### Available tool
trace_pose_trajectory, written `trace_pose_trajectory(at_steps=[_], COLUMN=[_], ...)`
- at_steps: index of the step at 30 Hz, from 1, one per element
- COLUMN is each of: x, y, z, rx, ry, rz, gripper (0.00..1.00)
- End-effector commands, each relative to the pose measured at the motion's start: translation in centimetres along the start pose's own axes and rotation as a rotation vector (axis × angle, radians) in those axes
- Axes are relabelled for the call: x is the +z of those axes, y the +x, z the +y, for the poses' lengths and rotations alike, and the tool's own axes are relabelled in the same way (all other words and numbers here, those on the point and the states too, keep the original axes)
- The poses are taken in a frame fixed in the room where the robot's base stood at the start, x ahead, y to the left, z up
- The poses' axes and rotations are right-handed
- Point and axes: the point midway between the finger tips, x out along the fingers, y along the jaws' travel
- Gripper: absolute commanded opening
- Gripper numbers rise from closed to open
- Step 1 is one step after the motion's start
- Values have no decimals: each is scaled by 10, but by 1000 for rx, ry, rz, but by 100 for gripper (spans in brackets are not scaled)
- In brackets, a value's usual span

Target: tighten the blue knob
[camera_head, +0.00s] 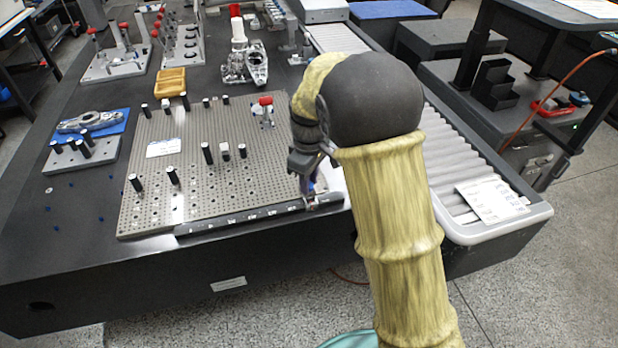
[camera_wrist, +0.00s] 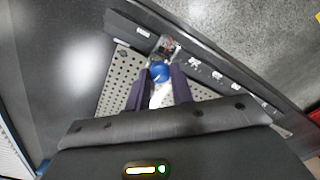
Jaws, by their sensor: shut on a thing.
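The blue knob (camera_wrist: 158,72) is round and shows between my fingertips in the wrist view. My gripper (camera_wrist: 159,78) is shut on it, one dark finger on each side. A small metal fixture (camera_wrist: 166,46) is just beyond the knob, near the edge of the perforated plate (camera_wrist: 118,80). In the head view my gripper (camera_head: 311,184) points down at the front right corner of the perforated plate (camera_head: 185,205). My wrist and fingers largely hide the knob there. How tight the knob is cannot be told.
Several black pins (camera_head: 208,153) stand on the plate, with a red-topped clamp (camera_head: 265,110) at its back right. A roller conveyor (camera_head: 450,150) runs along the right. An orange tray (camera_head: 170,82) and a metal casting (camera_head: 244,65) stand behind. The table's front strip is clear.

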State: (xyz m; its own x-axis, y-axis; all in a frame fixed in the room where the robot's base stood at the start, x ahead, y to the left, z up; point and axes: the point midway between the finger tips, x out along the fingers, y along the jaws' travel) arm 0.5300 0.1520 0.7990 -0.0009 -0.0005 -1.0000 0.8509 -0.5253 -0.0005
Motion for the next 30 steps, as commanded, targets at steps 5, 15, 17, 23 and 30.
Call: trace_pose_trajectory(at_steps=[5, 15, 17, 23, 30], x=[-1, 0, -1, -1, -1], y=[-4, -6, -6, -6, -6], z=[1, 1, 1, 1, 2], rx=[1, 0, 1, 1, 2], ry=[65, 313, 368, 557, 786], rz=[2, 1, 2, 2, 4], gripper=[0, 0, 0, 0, 0])
